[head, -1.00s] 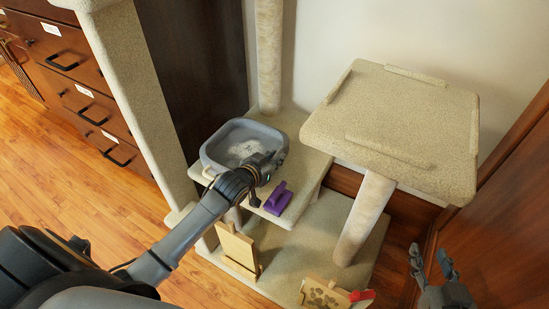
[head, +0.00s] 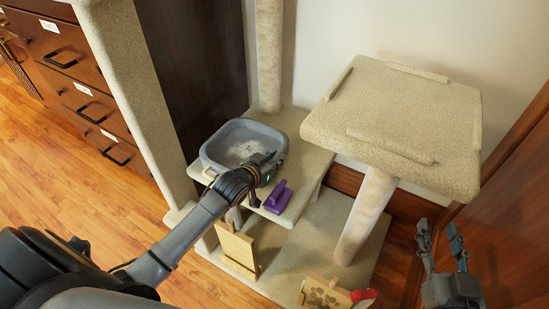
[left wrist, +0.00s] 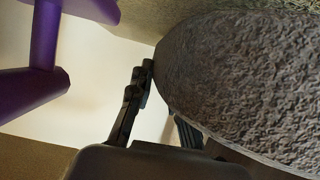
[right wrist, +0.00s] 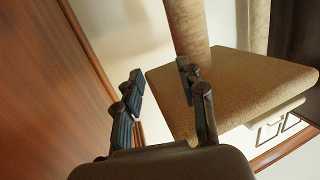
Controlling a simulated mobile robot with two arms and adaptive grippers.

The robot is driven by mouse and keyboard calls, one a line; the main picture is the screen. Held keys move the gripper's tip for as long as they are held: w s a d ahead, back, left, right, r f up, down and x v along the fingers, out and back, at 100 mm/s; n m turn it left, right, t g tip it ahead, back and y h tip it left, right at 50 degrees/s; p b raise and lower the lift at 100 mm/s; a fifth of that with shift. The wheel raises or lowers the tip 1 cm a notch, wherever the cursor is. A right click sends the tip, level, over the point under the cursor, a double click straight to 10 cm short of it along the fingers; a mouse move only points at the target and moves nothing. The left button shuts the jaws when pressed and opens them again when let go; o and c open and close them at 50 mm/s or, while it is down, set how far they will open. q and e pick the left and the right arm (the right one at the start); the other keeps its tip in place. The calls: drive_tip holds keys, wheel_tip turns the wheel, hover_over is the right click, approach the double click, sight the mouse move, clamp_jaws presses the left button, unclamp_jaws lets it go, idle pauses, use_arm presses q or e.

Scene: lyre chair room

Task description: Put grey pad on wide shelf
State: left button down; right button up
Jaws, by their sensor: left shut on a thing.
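The grey pad (left wrist: 245,90) fills the right of the left wrist view, with a rough, rounded surface. My left gripper (head: 265,162) is shut on it at the front right edge of the grey tray; its fingers also show in the left wrist view (left wrist: 150,105). In the head view the pad cannot be made out behind the gripper. The wide shelf appears to be the large carpeted platform (head: 400,112), up and to the right, bare with low raised edge strips. My right gripper (head: 441,245) is open and empty, below and right of that platform; it also shows in the right wrist view (right wrist: 160,90).
The grey tray (head: 218,133) with pale litter stands on a lower carpeted shelf (head: 305,165). A purple object (head: 279,197) lies beside it. Carpeted posts (head: 365,215) stand around. A wooden board (head: 238,250), a paw-marked board (head: 322,293) and a red item (head: 362,295) are below.

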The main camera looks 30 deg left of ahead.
use_arm(q)
drive_tip(key=shift+f, duration=0.45)
use_arm(e)
drive_tip(key=shift+w+a+r+t, duration=0.1)
drive_tip(key=shift+a+r+t, duration=0.05)
drive_tip(key=shift+r+t, duration=0.45)
use_arm(q)
drive_tip(key=c, duration=1.2)
unclamp_jaws()
drive_tip(key=shift+o, duration=0.2)
use_arm(e)
drive_tip(key=shift+r, duration=0.25)
drive_tip(key=shift+f, duration=0.1)
